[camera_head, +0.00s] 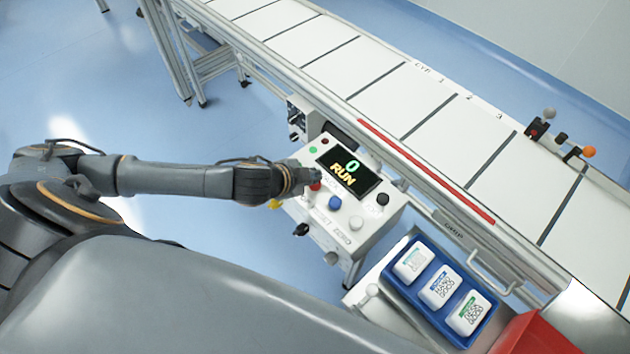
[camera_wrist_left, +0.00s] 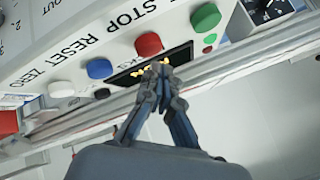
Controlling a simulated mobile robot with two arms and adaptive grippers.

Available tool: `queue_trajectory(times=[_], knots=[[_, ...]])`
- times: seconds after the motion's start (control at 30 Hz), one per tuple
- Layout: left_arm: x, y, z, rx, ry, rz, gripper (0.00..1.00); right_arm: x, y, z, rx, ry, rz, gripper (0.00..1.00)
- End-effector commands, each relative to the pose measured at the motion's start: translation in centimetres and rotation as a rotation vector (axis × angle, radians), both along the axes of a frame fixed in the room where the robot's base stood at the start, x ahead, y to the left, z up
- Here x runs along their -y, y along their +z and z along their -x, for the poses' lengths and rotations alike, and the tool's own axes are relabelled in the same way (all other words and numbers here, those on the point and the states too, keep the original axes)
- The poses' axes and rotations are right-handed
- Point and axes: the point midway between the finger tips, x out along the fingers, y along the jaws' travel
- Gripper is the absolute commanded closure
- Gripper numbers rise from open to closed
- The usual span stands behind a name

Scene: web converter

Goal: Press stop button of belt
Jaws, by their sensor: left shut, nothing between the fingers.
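The control box (camera_head: 345,238) stands beside the belt (camera_head: 400,95); its display (camera_head: 349,170) reads "0 RUN". The red button (camera_head: 315,186) shows at the tip of my left gripper (camera_head: 300,180) in the head view. In the left wrist view the red button (camera_wrist_left: 148,44) sits by the STOP label (camera_wrist_left: 132,16), between a green button (camera_wrist_left: 205,17) and a blue one (camera_wrist_left: 99,68). My left gripper (camera_wrist_left: 161,74) is shut and empty, its tips in front of the display, close to the red button. I cannot tell if they touch. My right gripper is not in view.
White (camera_head: 356,222) and black (camera_head: 382,199) knobs are also on the box. A blue tray (camera_head: 407,296) with three white packs stands right of it, beside a red bin (camera_head: 535,335). The floor at left is clear.

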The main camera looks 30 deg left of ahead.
Motion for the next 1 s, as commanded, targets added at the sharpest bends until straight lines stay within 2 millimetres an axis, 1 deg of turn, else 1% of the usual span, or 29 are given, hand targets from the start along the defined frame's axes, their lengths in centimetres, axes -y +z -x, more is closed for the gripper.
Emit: queue_trajectory(times=[0.17, 0.47, 1.0], knots=[[0.0, 0.0, 0.0, 0.000, 0.000, 0.000, 1.00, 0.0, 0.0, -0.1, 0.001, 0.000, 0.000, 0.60], [0.0, -0.8, 0.0, 0.000, 0.000, 0.000, 1.00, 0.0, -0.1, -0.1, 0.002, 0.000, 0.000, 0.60], [0.0, -1.1, 0.0, 0.000, 0.000, 0.000, 1.00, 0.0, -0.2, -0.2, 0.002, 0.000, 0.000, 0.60]])
